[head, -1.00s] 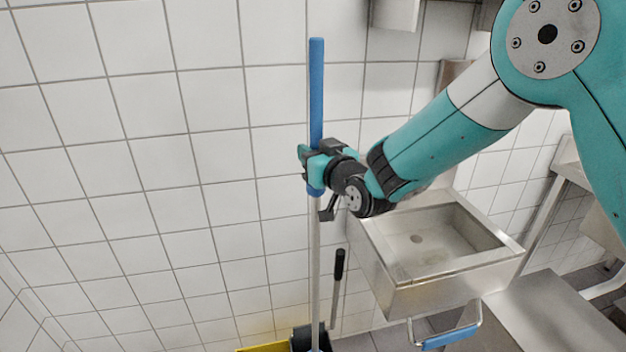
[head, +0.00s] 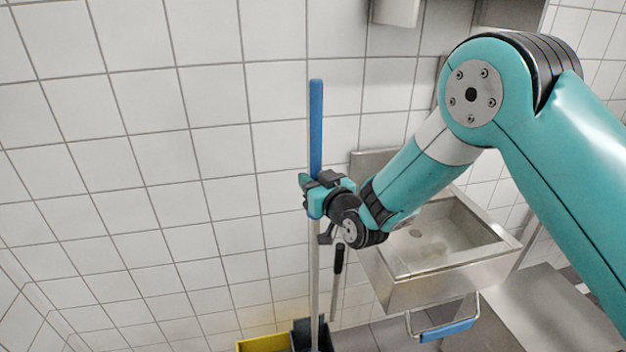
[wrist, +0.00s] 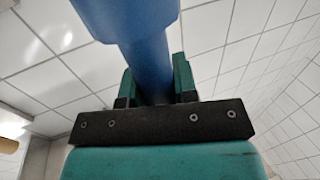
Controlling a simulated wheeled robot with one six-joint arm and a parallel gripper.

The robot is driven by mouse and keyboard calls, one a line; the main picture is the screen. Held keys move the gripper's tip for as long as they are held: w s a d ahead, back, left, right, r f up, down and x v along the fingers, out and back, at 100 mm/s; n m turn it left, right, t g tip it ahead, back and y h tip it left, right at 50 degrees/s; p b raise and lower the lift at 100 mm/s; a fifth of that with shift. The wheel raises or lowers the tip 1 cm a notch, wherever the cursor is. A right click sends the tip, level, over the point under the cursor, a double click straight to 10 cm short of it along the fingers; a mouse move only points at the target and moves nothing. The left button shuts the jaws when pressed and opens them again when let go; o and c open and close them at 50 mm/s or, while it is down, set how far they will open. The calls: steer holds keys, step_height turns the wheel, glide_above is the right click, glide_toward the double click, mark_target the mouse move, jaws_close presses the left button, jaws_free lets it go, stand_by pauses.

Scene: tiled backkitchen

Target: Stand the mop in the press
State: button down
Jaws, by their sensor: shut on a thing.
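My gripper (head: 311,195) is shut on the blue upper grip of the mop (head: 316,130). The mop hangs upright, its grey pole (head: 314,270) running down to the bottom edge of the head view. Its lower end is out of view. The dark press (head: 300,336) shows at the bottom, with a black-gripped lever (head: 338,262) rising beside the pole. The pole overlaps the press in the picture; I cannot tell whether the mop's head is inside it. In the wrist view the blue grip (wrist: 145,55) stands between the jaws (wrist: 158,88).
A yellow bucket (head: 262,343) stands beside the press, mostly cut off. A steel sink (head: 440,286) is to the right of the mop, under my arm. A blue-gripped handle (head: 448,330) sticks out below the sink. The tiled wall (head: 150,180) is behind and left.

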steer(key=c, duration=0.9)
jaws_free()
steer(key=shift+s+d, duration=0.1)
steer(key=shift+s, duration=0.05)
steer(key=s+d+g+h+b, duration=0.2)
steer(key=s+d+g, duration=0.3)
steer(key=s, duration=0.7)
steer(key=s+d+g+h+b, duration=0.2)
steer(key=s+d+g+b, duration=0.2)
steer(key=s+d, duration=0.3)
steer(key=s+d+g+h+b, duration=0.1)
steer(key=s+d+g+b, duration=0.2)
steer(key=s, duration=1.4)
steer(key=d+g, duration=0.3)
steer(key=shift+r+h+b, duration=0.3)
steer(key=shift+r+h, duration=0.1)
